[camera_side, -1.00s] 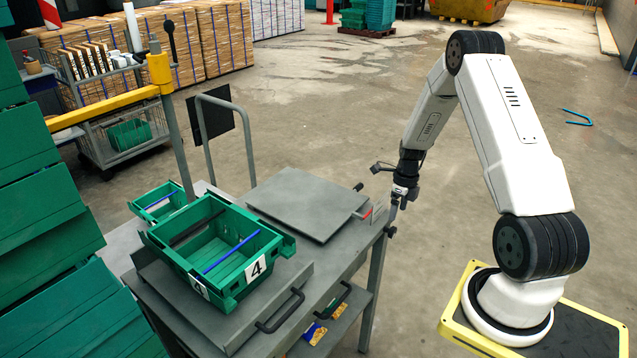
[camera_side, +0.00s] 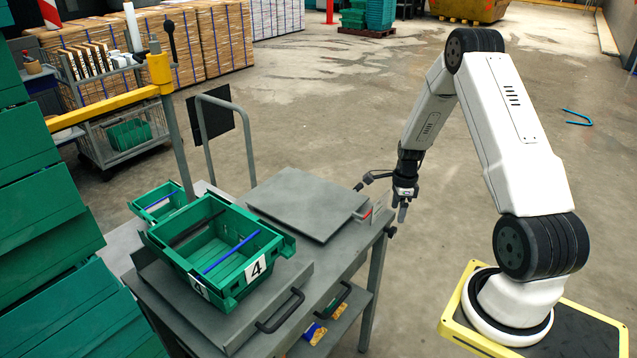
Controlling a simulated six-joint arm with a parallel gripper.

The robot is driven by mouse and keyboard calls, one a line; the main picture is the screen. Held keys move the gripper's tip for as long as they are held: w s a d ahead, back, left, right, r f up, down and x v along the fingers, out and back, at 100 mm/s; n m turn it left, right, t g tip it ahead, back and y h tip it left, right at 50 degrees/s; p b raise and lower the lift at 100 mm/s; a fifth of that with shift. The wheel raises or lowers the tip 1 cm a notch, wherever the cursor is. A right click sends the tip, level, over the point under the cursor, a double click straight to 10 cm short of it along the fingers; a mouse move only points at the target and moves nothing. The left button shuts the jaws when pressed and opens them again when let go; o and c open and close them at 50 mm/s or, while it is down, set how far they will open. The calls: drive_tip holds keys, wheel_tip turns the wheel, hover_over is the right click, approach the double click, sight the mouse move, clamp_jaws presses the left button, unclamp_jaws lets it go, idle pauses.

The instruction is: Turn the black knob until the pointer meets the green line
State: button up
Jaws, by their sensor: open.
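My gripper (camera_side: 403,212) hangs at the end of my arm with its fingers pointing down, just right of the grey table's right corner. A small dark knob-like part (camera_side: 391,231) sits at that corner, just below and left of my fingertips. I cannot tell whether they touch it. A small red part (camera_side: 366,214) by a clear upright plate (camera_side: 379,207) shows at the table edge, left of my gripper. I cannot make out which part is the pointer, and no green line is distinguishable at this size. My gripper is open, with no object visible in it.
The grey table (camera_side: 345,262) carries a raised flat plate (camera_side: 306,203), a large green crate (camera_side: 262,236) marked 4 and a smaller green crate (camera_side: 180,199). A black handle (camera_side: 281,313) sticks out at the front.

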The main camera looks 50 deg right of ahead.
sight(393, 228)
drive_tip(key=n, duration=0.7)
drive_tip(key=shift+a, duration=0.1)
drive_tip(key=n, duration=0.3)
drive_tip(key=shift+a+r+n, duration=0.1)
drive_tip(key=shift+n, duration=0.3)
drive_tip(key=n, duration=0.3)
drive_tip(key=shift+n+h, duration=0.3)
drive_tip(key=shift+n, duration=0.1)
drive_tip(key=n, duration=0.6)
drive_tip(key=shift+a+n, duration=0.2)
drive_tip(key=shift+n, duration=0.2)
drive_tip(key=n, duration=0.6)
drive_tip(key=shift+a+r+n+h, duration=0.1)
drive_tip(key=shift+r+n+h, duration=0.05)
drive_tip(key=shift+n+h, duration=0.2)
drive_tip(key=shift+f, duration=3.9)
drive_tip(key=shift+c, duration=0.2)
